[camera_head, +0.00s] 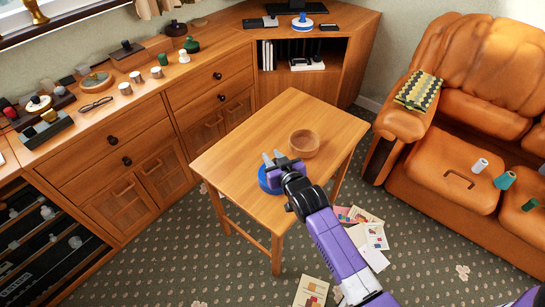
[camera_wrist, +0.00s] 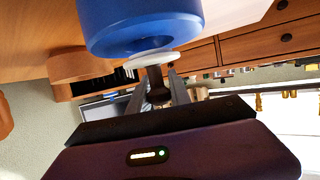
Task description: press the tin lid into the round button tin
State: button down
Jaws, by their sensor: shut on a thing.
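A round blue tin (camera_head: 266,181) stands on the small wooden table, partly hidden behind my gripper (camera_head: 274,159). In the wrist view the blue tin (camera_wrist: 140,25) fills the top middle. A pale disc-shaped lid (camera_wrist: 152,60) with a dark knob (camera_wrist: 157,85) shows just below it in the picture. The fingers of my gripper (camera_wrist: 158,92) are shut on the knob, one on each side. The lid overlaps the edge of the tin in this view. I cannot tell whether they touch. The lid is hidden in the head view.
A wooden bowl (camera_head: 304,146) stands on the table (camera_head: 240,150) beside the tin. A cluttered sideboard (camera_head: 110,115) runs along the left. Another blue and white round thing (camera_head: 302,22) is on the back cabinet. An orange sofa (camera_head: 450,185) is at right; papers (camera_head: 365,228) lie on the floor.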

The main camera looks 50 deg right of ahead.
jog(key=shift+f+b, duration=0.45)
jog(key=shift+f, duration=0.25)
jog(key=c, duration=1.1)
grip_release()
jog(key=shift+p+v, duration=0.35)
jog(key=shift+v, duration=3.6)
jog(key=shift+w, duration=0.1)
jog(key=s+a+r+n+y+p, duration=0.1)
jog(key=s+a+r+y, duration=0.1)
jog(key=s+a+r, duration=0.4)
jog(key=s+a+r+n+t+y+p, duration=0.1)
jog(key=s+a+r, duration=0.4)
jog(key=s, duration=0.7)
jog(key=s+a+r+n+t+y+p, duration=0.1)
jog(key=s+a+r+n+y+p, duration=0.1)
jog(key=s+a+r, duration=0.4)
jog(key=shift+s+a+r+n+y, duration=0.15)
jog(key=shift+s+a+n+y, duration=0.15)
jog(key=shift+s+a, duration=0.55)
jog(key=shift+s+a+r+n+y, duration=0.15)
jog(key=shift+s+a+n+y, duration=0.15)
jog(key=shift+s+a, duration=0.55)
